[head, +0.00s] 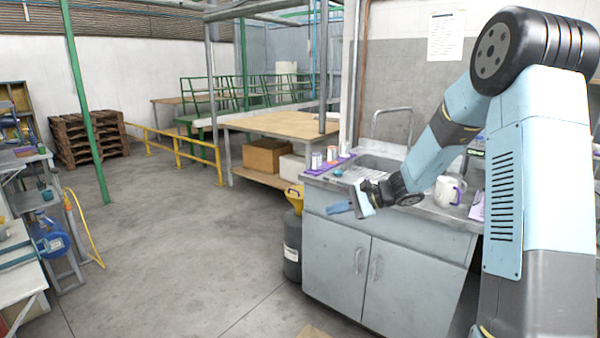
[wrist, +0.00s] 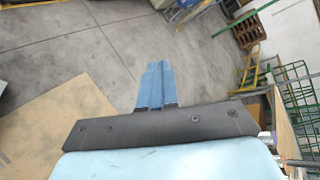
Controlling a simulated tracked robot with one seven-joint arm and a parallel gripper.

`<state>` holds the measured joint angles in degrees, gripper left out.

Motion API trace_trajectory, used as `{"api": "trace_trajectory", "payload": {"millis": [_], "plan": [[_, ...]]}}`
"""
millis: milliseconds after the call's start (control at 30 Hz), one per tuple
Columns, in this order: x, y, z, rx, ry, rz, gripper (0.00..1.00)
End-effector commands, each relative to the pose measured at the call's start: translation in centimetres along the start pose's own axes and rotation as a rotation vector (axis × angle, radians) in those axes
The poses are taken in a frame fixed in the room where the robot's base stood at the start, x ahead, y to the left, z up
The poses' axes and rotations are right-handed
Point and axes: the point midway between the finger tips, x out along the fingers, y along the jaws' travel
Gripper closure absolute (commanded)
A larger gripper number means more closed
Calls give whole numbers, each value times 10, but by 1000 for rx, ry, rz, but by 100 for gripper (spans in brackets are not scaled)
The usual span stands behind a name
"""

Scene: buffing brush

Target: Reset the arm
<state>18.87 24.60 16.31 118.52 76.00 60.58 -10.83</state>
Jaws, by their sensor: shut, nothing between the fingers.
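My gripper (head: 340,208) is at the end of my bent arm, on the right side of the head view. It is in front of the left end of a grey sink cabinet (head: 388,278), out past its counter edge. The two blue fingers lie together with nothing between them. In the wrist view the fingers (wrist: 155,84) also show closed, pointing out over bare concrete floor.
A dark bin (head: 292,248) stands left of the cabinet. A wooden-topped table (head: 280,124) is behind. Open floor (head: 190,240) lies to the left.

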Motion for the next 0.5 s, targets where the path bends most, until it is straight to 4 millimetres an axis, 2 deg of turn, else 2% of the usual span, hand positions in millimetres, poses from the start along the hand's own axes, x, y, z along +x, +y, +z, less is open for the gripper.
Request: {"api": "trace_trajectory", "payload": {"millis": [33,100,500], "plan": [[-5,0,15,-38,9,35,100],[-11,3,33,-87,23,89,100],[-59,31,122,-356,129,369,100]]}}
